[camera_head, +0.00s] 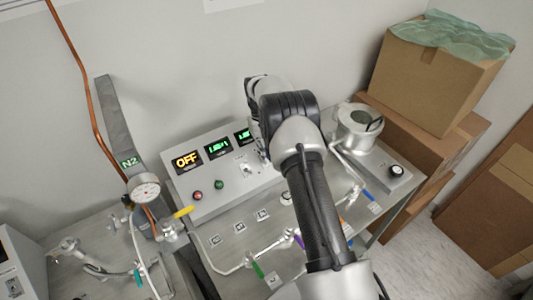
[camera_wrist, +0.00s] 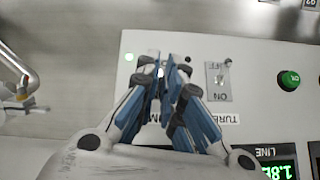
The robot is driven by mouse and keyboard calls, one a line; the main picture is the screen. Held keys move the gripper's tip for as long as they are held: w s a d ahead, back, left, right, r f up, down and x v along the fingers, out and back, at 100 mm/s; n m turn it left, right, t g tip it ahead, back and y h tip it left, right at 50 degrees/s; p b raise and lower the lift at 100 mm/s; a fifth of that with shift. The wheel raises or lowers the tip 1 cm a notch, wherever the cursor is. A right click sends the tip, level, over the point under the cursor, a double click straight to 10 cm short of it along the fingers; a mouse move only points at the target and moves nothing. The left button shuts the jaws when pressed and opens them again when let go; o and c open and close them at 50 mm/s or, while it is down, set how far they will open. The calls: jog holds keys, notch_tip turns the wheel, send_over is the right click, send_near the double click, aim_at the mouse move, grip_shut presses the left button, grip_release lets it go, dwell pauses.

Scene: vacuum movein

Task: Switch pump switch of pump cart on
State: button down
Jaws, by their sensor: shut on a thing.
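The pump cart's sloped control panel (camera_head: 222,200) stands in the middle of the head view, with an orange OFF display (camera_head: 187,160) and green number displays (camera_head: 217,148). In the wrist view my gripper (camera_wrist: 166,68) is over the panel, its blue-padded fingers close together and shut on a small part that they mostly hide. This appears to be the pump switch; its label is partly covered. Right of the fingers is another toggle switch (camera_wrist: 218,79), with an ON mark and a TURB label below. In the head view my arm hides the gripper.
A green button (camera_wrist: 289,80) is right of the switches in the wrist view; a red button (camera_head: 197,195) shows in the head view. A gauge (camera_head: 144,190), a yellow handle (camera_head: 183,212) and pipes are at left. A metal vessel (camera_head: 357,125) and cardboard boxes (camera_head: 440,75) are at right.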

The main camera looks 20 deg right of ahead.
dwell(0.5)
jog(key=c, duration=1.7)
grip_release()
jog(key=shift+w, duration=0.1)
jog(key=v, duration=1.2)
jog(key=shift+w, duration=0.1)
